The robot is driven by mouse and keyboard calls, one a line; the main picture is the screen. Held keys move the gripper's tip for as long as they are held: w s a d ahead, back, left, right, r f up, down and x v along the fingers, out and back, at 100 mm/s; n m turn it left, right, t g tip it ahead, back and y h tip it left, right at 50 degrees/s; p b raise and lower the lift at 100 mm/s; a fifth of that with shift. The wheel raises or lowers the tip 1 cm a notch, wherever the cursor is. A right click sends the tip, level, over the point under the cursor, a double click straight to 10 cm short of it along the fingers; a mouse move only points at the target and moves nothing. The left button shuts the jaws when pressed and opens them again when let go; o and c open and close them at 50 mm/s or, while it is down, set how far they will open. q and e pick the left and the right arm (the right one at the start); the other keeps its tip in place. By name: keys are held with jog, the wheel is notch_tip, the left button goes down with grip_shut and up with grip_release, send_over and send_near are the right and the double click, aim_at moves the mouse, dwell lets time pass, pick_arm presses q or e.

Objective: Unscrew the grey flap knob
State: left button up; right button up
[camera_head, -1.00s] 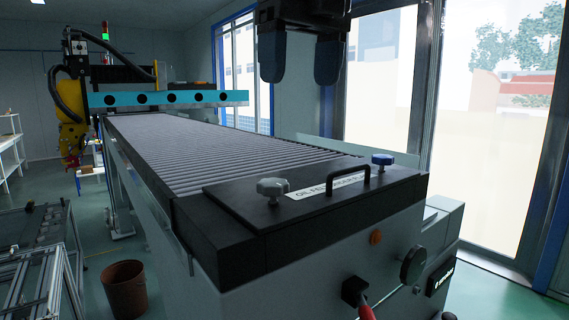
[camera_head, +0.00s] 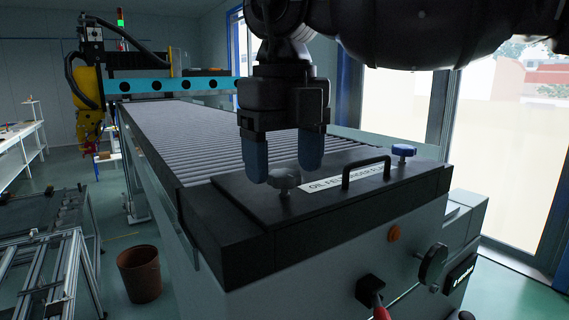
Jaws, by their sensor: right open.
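The grey flap knob (camera_head: 284,181) stands on the black flap (camera_head: 240,197) at the near end of the machine. It is a lobed grey knob on a short stem, partly hidden behind a fingertip. My right gripper (camera_head: 283,178) hangs pointing down at the knob, with its two blue-grey fingers apart and nothing seen between them but the upper part of the knob region. One fingertip overlaps the knob's left side in the picture; I cannot tell whether it touches. My left gripper is not in view.
A blue knob (camera_head: 403,151) sits at the flap's far right, with a black handle (camera_head: 366,171) and a white label (camera_head: 325,184) between the knobs. Ribbed rollers (camera_head: 195,135) run behind. A red-handled switch (camera_head: 378,300) and a black handwheel (camera_head: 432,264) are on the front.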

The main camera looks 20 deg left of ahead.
jog(key=shift+f, duration=0.5)
jog(key=c, duration=0.9)
jog(key=shift+n, duration=0.3)
